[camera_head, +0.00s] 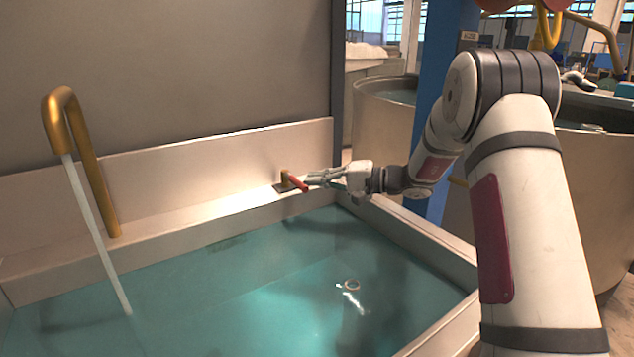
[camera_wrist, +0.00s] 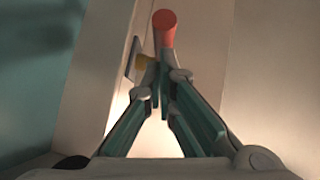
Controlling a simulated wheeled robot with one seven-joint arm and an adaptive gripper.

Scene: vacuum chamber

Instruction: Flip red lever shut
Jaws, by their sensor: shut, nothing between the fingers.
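The red lever (camera_head: 298,183) sits on a small brass fitting (camera_head: 285,177) on the back ledge of the basin, and slants down to the right in the head view. In the wrist view the red lever (camera_wrist: 164,25) lies just beyond my fingertips, with part of the brass fitting (camera_wrist: 147,72) to its left. My gripper (camera_head: 312,181) reaches in from the right, its tips at the lever. In the wrist view my gripper (camera_wrist: 163,80) has its fingers together with nothing between them. I cannot tell whether the tips touch the lever.
A golden spout (camera_head: 85,150) at the left pours a stream of water (camera_head: 95,230) into the water-filled basin. The basin's back wall (camera_head: 200,175) rises behind the lever. A blue post (camera_head: 432,70) and round vats (camera_head: 385,110) stand behind my arm.

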